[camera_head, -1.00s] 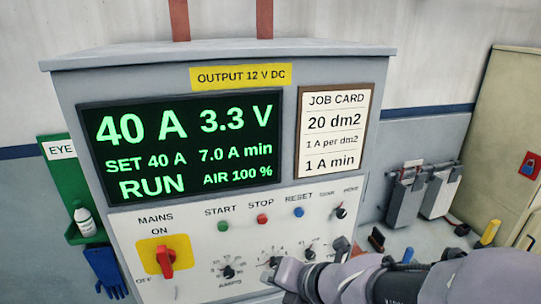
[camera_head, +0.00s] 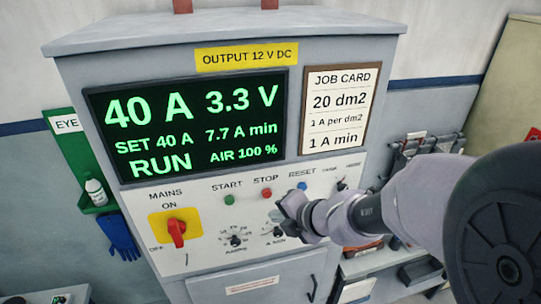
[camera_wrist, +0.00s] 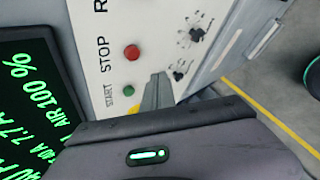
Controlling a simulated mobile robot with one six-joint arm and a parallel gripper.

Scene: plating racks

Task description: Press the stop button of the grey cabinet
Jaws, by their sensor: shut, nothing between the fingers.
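The grey cabinet (camera_head: 75,75) fills the middle of the head view. Its red stop button (camera_head: 266,193) sits under the STOP label, between the green start button (camera_head: 229,200) and the blue reset button (camera_head: 302,186). My gripper (camera_head: 284,204) is in front of the panel, just right of and below the stop button in that view. In the wrist view the stop button (camera_wrist: 132,52) is uncovered, with the green start button (camera_wrist: 130,89) below it. My gripper's fingers (camera_wrist: 157,92) are shut and empty, to the right of the start button there. Contact with the panel cannot be told.
The red mains switch (camera_head: 177,231) on a yellow plate is at the panel's left. Dials (camera_head: 235,238) sit below the buttons. The display (camera_head: 190,125) reads RUN, 40 A. A green eyewash board (camera_head: 85,170) hangs at left. Grey equipment (camera_head: 420,150) stands at right.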

